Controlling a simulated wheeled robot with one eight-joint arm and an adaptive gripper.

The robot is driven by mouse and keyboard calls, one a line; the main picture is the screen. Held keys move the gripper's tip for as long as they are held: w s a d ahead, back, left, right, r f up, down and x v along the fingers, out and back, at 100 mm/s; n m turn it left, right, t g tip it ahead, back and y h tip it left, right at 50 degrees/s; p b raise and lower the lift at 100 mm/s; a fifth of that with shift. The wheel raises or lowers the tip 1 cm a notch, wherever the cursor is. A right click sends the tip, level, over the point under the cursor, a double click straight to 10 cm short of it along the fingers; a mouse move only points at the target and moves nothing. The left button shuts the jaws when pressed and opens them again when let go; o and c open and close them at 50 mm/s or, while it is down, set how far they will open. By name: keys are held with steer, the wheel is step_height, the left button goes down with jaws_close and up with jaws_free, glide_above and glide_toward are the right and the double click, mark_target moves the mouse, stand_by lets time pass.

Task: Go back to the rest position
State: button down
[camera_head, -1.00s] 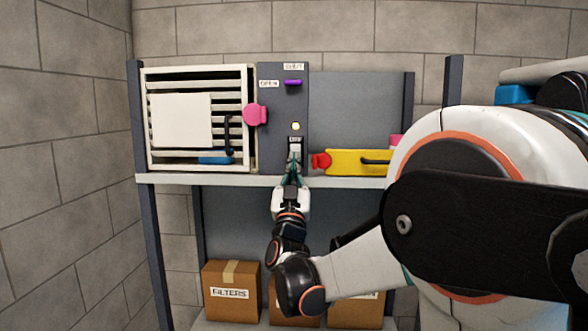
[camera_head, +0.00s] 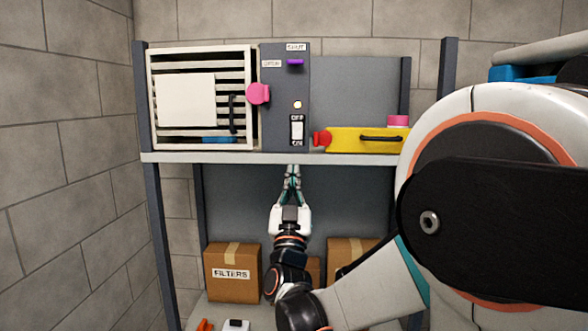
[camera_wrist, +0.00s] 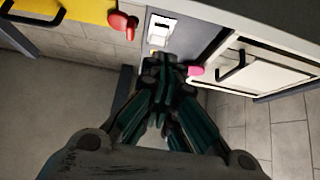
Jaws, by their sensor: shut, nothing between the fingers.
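My gripper (camera_head: 292,180) is shut and empty, pointing up just below the shelf edge in the head view. Its dark teal fingers (camera_wrist: 165,75) also show closed together in the wrist view. Above it, apart from it, is the grey control panel (camera_head: 271,110) with a white rocker switch (camera_head: 297,132) marked OFF and ON, a lit lamp (camera_head: 297,105) and a purple lever (camera_head: 295,63) under the SHUT label. The switch also shows in the wrist view (camera_wrist: 160,28).
A louvred white vent (camera_head: 150,115) with a pink knob (camera_head: 258,94) stands left of the panel. A yellow box (camera_head: 350,142) with a red knob (camera_head: 321,139) lies right. The shelf edge (camera_head: 220,157) runs above my gripper. Cardboard boxes (camera_head: 232,285) stand below.

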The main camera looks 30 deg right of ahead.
steer(key=shift+s+d+f, duration=0.1)
steer(key=shift+f, duration=0.4)
steer(key=s+a+f+n+g+y+b, duration=0.1)
steer(key=a+f+n+y+b, duration=0.1)
steer(key=a+f+y+b, duration=0.45)
steer(key=s+a+f+n+g+y+b, duration=0.1)
steer(key=a+f+n+g+y+b, duration=0.15)
steer(key=f, duration=0.65)
steer(key=a+f+n+g+y+b, duration=0.1)
steer(key=a+f+n+y+b, duration=0.3)
steer(key=f, duration=0.4)
steer(key=s+a+f+m+g+b, duration=0.1)
steer(key=s+f+g+b, duration=0.4)
steer(key=s+f, duration=0.6)
steer(key=s+a+f+g+y+b, duration=0.1)
steer(key=s+f+g+b, duration=0.3)
steer(key=f, duration=1.3)
steer(key=s+a+b, duration=0.1)
steer(key=s+b, duration=0.3)
steer(key=s, duration=0.2)
steer(key=shift+s+a+f+m+g, duration=0.15)
steer(key=shift+s+a+m+g, duration=0.2)
steer(key=shift+s, duration=0.05)
